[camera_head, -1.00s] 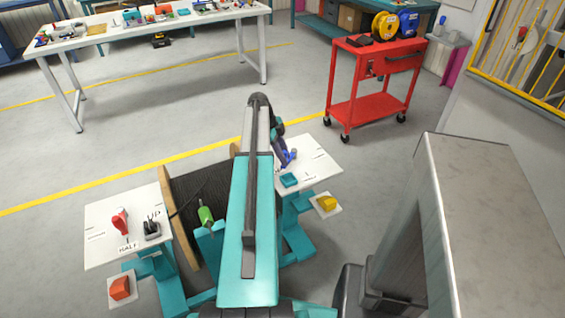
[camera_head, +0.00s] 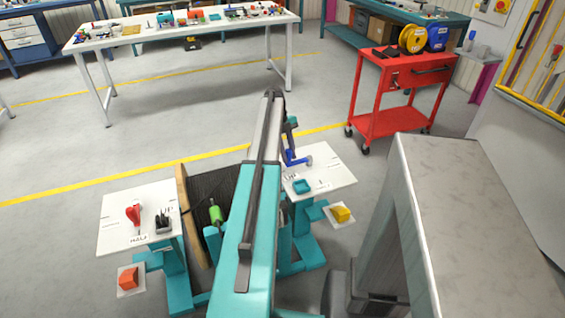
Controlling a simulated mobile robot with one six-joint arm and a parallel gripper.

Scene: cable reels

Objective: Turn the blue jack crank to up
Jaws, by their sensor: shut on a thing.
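The blue jack crank (camera_head: 297,160) stands on the right white plate (camera_head: 333,174), just right of the end of my arm. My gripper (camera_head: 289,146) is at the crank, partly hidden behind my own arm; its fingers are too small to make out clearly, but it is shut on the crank. Part of the plate's lettering beside the crank is covered by my arm.
A red crank (camera_head: 134,214) and a dark holder (camera_head: 163,224) are on the left white plate (camera_head: 112,231). A cable reel (camera_head: 215,179) stands between the plates. An orange block (camera_head: 129,278) and a yellow block (camera_head: 341,214) sit low in front. A red cart (camera_head: 384,123) stands behind.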

